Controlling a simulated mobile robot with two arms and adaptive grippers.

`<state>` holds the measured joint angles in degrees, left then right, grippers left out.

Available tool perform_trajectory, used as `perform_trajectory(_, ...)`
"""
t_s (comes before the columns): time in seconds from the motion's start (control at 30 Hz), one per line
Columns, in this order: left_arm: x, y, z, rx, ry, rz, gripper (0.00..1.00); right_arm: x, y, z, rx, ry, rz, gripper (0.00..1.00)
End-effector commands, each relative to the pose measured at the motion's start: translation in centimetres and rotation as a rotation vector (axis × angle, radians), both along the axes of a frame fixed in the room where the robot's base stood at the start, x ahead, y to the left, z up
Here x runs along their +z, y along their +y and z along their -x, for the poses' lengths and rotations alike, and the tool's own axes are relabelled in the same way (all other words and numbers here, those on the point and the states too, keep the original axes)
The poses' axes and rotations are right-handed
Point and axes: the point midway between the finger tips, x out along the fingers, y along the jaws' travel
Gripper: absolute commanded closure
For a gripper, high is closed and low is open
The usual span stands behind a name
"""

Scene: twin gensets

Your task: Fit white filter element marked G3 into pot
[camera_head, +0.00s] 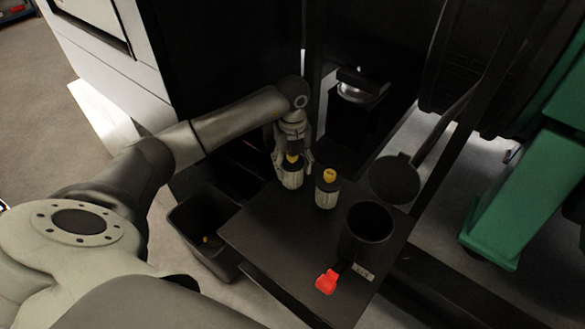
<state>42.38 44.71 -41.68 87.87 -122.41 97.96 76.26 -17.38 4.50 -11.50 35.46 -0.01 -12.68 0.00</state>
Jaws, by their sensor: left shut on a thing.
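My left gripper (293,163) reaches down from above and is shut on a white filter element (292,181) with a yellow top and a dark band, at the far left edge of the dark table. A second white filter element (327,197) with a yellow top stands upright on the table just to its right. I cannot read a marking on either one. The open black pot (368,232) is at the table's right side, apart from the gripper; its inside is dark. My right gripper is not in view.
A round dark lid (395,181) stands beyond the pot on an arm. A red handle (326,282) and a small label (362,271) are in front of the pot. A dark bin (207,225) with something yellow inside is left of the table (285,247). The table's middle is clear.

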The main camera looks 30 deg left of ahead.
Motion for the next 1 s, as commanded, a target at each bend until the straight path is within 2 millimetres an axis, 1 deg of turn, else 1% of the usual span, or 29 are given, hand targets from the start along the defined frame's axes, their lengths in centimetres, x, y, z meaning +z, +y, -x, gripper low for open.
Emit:
perform_trajectory(0.07, 0.4, 0.0, -0.1, 0.000, -0.003, 0.000, 0.69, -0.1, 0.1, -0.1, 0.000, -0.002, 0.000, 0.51)
perform_trajectory(0.17, 1.5, 0.0, -0.2, 0.000, -0.005, 0.000, 0.69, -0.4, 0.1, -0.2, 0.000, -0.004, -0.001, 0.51)
perform_trajectory(0.4, 6.3, 0.0, -0.2, -0.001, -0.007, 0.001, 0.69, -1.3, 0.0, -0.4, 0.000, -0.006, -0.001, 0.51)
perform_trajectory(0.57, 8.9, 0.0, -0.1, 0.001, -0.005, 0.000, 0.69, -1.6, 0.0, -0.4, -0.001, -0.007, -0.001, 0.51)
perform_trajectory(0.67, 10.3, 0.0, -0.1, 0.000, -0.002, 0.001, 0.69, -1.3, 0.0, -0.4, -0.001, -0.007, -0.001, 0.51)
perform_trajectory(0.8, 12.0, 0.0, -0.1, 0.000, -0.002, 0.001, 0.69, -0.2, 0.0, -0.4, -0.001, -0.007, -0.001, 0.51)
perform_trajectory(1.0, 14.0, 0.0, 0.0, 0.000, -0.001, 0.000, 0.69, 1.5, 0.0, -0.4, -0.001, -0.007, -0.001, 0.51)
